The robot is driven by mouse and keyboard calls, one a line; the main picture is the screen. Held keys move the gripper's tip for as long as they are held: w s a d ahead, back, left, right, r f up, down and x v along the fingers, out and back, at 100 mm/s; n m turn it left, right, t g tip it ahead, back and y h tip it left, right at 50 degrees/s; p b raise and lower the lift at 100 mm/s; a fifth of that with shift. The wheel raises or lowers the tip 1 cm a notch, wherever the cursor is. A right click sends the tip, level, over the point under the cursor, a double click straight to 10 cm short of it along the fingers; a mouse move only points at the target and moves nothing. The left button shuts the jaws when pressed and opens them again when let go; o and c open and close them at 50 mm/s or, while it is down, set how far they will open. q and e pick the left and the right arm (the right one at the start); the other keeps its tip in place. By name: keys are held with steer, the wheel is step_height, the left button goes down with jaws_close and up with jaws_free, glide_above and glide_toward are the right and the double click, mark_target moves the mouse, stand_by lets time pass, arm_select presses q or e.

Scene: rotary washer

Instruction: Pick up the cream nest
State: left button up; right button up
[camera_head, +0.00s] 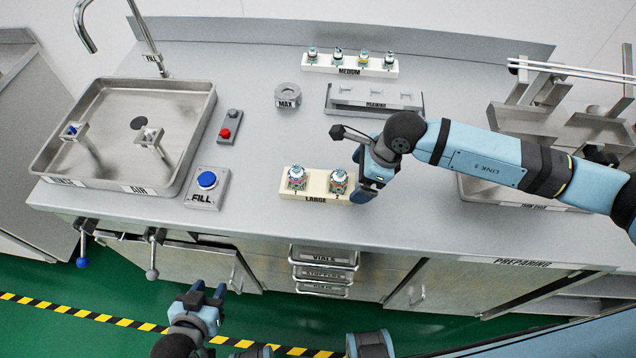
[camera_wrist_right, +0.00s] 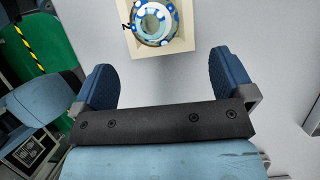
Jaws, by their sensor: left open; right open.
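The cream nest (camera_head: 317,184), labelled LARGE, is a long block on the grey counter with two round coloured parts standing in it. In the right wrist view, one end of the nest (camera_wrist_right: 172,46) shows at the top with a blue-and-white ring-like part in it. My right gripper (camera_head: 366,180) is at the right end of the nest and covers part of that end. In the right wrist view its two blue fingers are apart, with empty space between them, and the nest lies beyond the fingertips. My left gripper (camera_head: 207,296) is open and empty, in front of the counter.
A similar pale block labelled MEDIUM (camera_head: 348,65) stands at the back.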

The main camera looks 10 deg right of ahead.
mark_target(347, 185)
steer(key=x, duration=0.2)
steer(key=p+x, duration=0.1)
steer(key=x, duration=0.1)
steer(key=shift+w+a+f, duration=0.15)
steer(key=shift+w+a, duration=0.05)
steer(key=shift+a, duration=0.2)
steer(key=c, duration=0.9)
